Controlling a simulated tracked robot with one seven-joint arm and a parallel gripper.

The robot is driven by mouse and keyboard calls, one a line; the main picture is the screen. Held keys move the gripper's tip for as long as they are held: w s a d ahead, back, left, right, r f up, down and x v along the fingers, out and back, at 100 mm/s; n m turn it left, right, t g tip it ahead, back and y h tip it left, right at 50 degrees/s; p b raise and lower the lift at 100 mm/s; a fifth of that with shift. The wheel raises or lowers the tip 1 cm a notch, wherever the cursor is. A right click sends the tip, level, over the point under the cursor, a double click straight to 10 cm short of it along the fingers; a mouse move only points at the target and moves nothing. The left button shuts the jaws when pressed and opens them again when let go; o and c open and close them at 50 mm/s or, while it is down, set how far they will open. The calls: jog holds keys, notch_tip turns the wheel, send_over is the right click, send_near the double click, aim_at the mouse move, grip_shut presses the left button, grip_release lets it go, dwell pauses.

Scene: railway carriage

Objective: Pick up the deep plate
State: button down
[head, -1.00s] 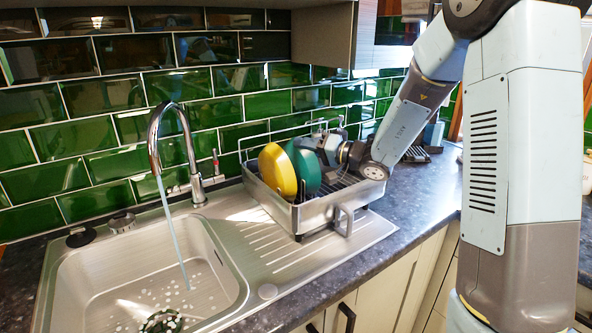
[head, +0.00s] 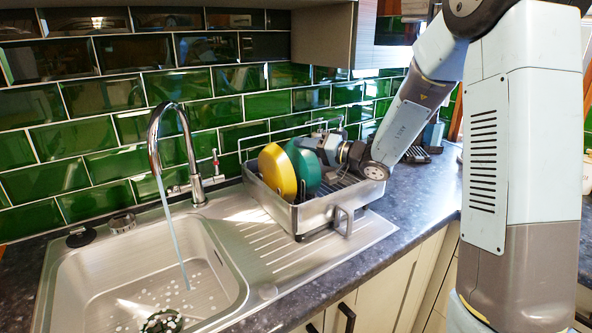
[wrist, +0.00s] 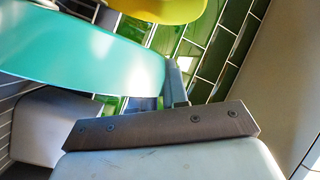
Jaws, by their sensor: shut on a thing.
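A green plate (head: 306,170) stands on edge in the dish rack (head: 312,214), with a yellow plate (head: 276,172) upright to its left. I cannot tell from the pictures which of them is the deep plate. My gripper (head: 322,152) reaches in from the right and is shut on the green plate near its upper right edge. In the wrist view the green plate (wrist: 80,55) runs up to a finger of my gripper (wrist: 172,88), and the yellow plate (wrist: 165,8) lies beyond it. The other finger is mostly hidden.
The metal rack walls surround the plates closely. The sink (head: 150,275) with a running tap (head: 160,150) is at the left, holding a dark patterned item (head: 163,322). The green tiled wall (head: 220,110) is close behind. The drainboard (head: 275,255) in front is clear.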

jog(key=shift+s+a, duration=0.1)
jog(key=shift+a, duration=0.05)
notch_tip(320, 180, up, 29)
dwell(1.6)
